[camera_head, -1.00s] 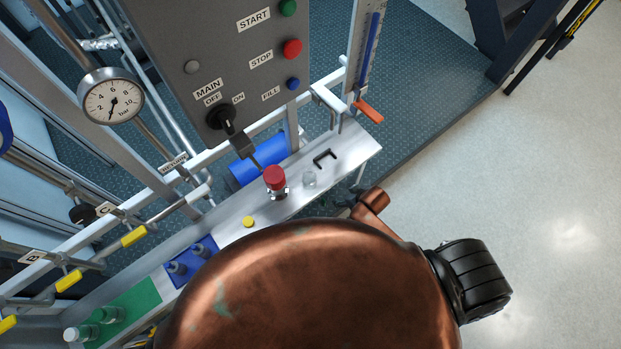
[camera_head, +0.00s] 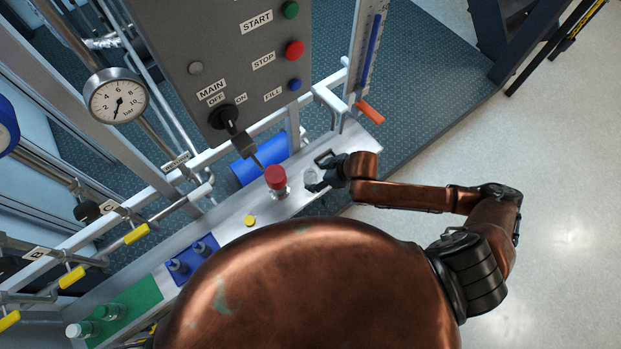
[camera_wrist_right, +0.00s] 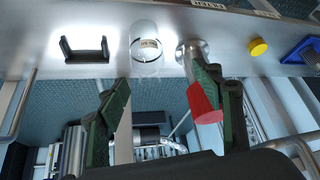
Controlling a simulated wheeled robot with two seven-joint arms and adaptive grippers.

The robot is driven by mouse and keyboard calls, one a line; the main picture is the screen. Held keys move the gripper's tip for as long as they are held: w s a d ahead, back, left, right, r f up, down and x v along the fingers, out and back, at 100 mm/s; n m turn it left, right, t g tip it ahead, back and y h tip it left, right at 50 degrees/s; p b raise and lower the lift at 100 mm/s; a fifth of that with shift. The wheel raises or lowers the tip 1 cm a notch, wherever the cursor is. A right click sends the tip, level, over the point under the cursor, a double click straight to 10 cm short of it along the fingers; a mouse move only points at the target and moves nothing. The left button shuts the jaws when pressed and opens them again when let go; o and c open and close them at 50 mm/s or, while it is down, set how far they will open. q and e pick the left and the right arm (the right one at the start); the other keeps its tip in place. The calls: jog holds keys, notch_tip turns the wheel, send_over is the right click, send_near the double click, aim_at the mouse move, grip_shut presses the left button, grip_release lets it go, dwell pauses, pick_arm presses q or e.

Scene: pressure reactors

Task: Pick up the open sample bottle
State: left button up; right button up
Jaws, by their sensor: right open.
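The open sample bottle (camera_head: 310,175) is small, clear and without a cap. In the right wrist view my right gripper (camera_wrist_right: 163,100) is open and empty, and the bottle shows beyond the gap between the fingertips. Contact with the bottle cannot be told. My left gripper is not in view.
A red-topped metal fitting (camera_head: 276,178) stands left of the bottle; in the wrist view its red part overlaps the right-hand finger. A black bracket (camera_wrist_right: 86,50) is on the bottle's other side. A yellow cap (camera_head: 250,221) lies on the shelf (camera_head: 232,215). The control panel stands behind.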

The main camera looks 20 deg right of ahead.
aim_at(310, 175)
jog(key=shift+w+d+f, duration=0.35)
jog(key=shift+d, duration=0.2)
jog(key=x, duration=0.2)
jog(key=b+x, duration=0.1)
jog(key=x, duration=0.2)
jog(key=b+x, duration=0.1)
jog(key=x, duration=0.1)
jog(key=shift+w, duration=0.4)
jog(key=shift+c, duration=0.3)
jog(key=c, duration=1.3)
